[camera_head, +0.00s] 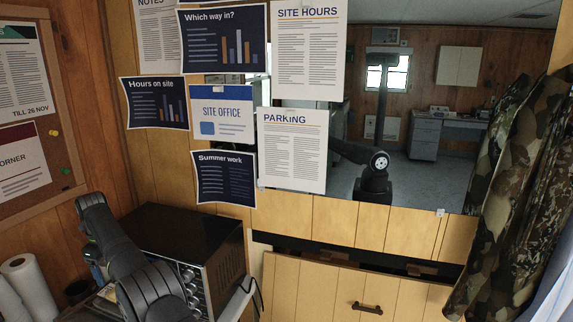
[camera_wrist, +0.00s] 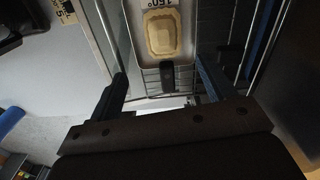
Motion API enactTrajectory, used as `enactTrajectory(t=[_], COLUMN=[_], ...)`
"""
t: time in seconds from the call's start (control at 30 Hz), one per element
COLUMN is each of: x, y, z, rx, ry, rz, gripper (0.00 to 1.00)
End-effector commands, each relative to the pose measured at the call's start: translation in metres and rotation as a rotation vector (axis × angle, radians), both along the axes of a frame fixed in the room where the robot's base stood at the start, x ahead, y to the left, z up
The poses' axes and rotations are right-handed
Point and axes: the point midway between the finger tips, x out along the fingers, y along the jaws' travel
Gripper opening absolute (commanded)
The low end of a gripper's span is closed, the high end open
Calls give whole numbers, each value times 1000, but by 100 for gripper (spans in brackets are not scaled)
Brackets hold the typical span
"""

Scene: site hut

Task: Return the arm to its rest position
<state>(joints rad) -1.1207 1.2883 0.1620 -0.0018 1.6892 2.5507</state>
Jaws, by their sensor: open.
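My gripper (camera_wrist: 160,68) shows in the wrist view with its two dark fingers spread apart and nothing held between them. Beyond and between the fingertips is the short black handle of a pale tray (camera_wrist: 140,45). The tray holds a tan, rounded rectangular item (camera_wrist: 162,33) and sits over a wire rack (camera_wrist: 185,77). Whether a fingertip touches the rack or tray is unclear. In the head view my arm links rise at the lower left, beside a black countertop oven (camera_head: 190,232). The gripper itself is hidden or out of frame there.
A paper towel roll (camera_head: 28,285) stands at the lower left. Posters and a mirror (camera_head: 440,185) cover the wall, with camouflage clothing (camera_head: 515,190) hanging at the right. A wooden drawer front (camera_head: 345,292) is below the mirror. A pale surface (camera_wrist: 50,85) lies left of the rack.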

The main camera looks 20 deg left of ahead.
Motion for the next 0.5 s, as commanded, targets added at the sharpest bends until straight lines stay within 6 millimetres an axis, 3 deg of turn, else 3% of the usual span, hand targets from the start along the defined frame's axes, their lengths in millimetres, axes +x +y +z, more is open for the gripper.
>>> enactTrajectory(t=[0.5], x=[-22], y=[-18], z=[-10], rx=[-2], ry=[0], rz=[331], gripper=[76])
